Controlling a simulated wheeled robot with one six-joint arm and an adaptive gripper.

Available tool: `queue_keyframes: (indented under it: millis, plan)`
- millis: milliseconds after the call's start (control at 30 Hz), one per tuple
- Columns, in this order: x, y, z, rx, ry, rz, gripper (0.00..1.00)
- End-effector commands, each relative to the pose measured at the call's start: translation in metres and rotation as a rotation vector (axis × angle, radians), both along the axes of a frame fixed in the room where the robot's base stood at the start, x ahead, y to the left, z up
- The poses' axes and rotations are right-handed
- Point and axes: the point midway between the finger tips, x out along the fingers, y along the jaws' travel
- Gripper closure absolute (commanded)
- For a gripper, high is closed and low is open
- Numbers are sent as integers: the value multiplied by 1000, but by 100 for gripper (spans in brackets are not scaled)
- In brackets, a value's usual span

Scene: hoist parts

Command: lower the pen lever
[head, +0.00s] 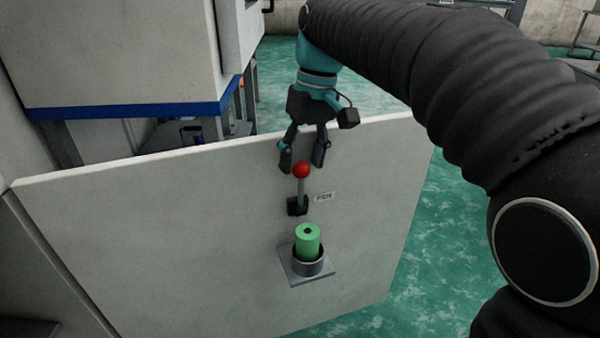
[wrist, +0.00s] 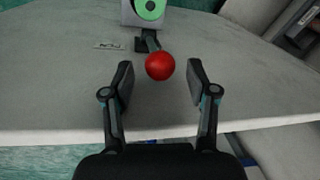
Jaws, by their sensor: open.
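The pen lever (head: 301,187) is a grey rod with a red ball knob on a small black base, mounted on a pale upright panel. In the head view its rod points up, with the knob at the top. In the wrist view the red knob (wrist: 160,66) lies between and slightly beyond the fingertips. My gripper (head: 302,167) is open just above and around the knob, with a finger to each side. It also shows in the wrist view (wrist: 159,75), with clear gaps between the knob and both fingers. I see no contact.
Below the lever a green cylinder (head: 307,240) sits in a grey round holder on a plate (head: 291,268). A small label (head: 324,196) is right of the lever. The pale panel (head: 180,230) has a top edge close to my gripper. A white cabinet with blue trim (head: 130,112) stands behind left.

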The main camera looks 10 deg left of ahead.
Motion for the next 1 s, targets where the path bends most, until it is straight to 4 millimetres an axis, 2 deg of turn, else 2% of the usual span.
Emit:
queue_keyframes:
  millis: [33, 200, 567, 667, 800, 1000]
  plan:
    - [-1, 1, -8, -1, 1, 0, 42]
    - [-3, 3, -21, 1, -1, 0, 42]
    - [-3, 3, -25, 1, -1, 0, 42]
    - [-3, 3, -25, 1, -1, 0, 64]
    - [-3, 3, -25, 1, -1, 0, 99]
    - [-3, 3, -25, 1, -1, 0, 100]
